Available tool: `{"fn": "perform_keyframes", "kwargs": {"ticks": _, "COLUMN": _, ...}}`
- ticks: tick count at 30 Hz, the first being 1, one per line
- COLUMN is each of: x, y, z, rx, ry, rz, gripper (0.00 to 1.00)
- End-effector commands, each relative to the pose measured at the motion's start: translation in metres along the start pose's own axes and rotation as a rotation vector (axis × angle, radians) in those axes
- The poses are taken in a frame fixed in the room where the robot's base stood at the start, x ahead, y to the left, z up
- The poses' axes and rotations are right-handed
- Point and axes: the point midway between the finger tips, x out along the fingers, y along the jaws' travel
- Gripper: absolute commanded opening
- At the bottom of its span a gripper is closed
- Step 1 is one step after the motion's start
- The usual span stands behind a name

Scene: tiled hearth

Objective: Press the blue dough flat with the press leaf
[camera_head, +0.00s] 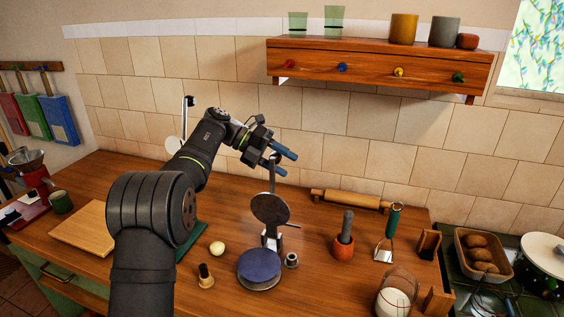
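The press stands near the front middle of the table in the head view. Its round dark leaf (270,208) is raised and tilted up, with a thin handle rising above it. The blue dough (260,263) appears as a wide, low blue round on the press's lower plate (258,287), apart from the leaf. My gripper (285,162) is above the leaf, by the top of the handle. Its two blue fingertips are apart. I cannot tell whether they touch the handle.
A pestle in a mortar (343,247), a small metal cup (292,260), a dark-topped stamp (205,276) and a pale ball (217,248) stand around the press. A rolling pin (350,199) lies behind. A cutting board (87,232) is at left; a shelf (380,68) hangs above.

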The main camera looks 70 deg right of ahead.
Motion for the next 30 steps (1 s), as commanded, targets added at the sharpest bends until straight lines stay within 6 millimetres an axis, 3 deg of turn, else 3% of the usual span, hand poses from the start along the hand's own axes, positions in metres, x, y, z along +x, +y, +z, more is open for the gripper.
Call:
{"fn": "perform_keyframes", "kwargs": {"ticks": 8, "x": -0.004, "y": -0.001, "z": 0.0, "rx": 0.001, "ry": -0.001, "rz": 0.0, "gripper": 0.5}}
{"fn": "perform_keyframes", "kwargs": {"ticks": 21, "x": -0.065, "y": 0.001, "z": 0.001, "rx": 0.0, "ry": -0.002, "rz": 0.0, "gripper": 0.5}}
{"fn": "perform_keyframes", "kwargs": {"ticks": 30, "x": -0.075, "y": -0.001, "z": 0.0, "rx": 0.001, "ry": 0.0, "rz": 0.0, "gripper": 0.5}}
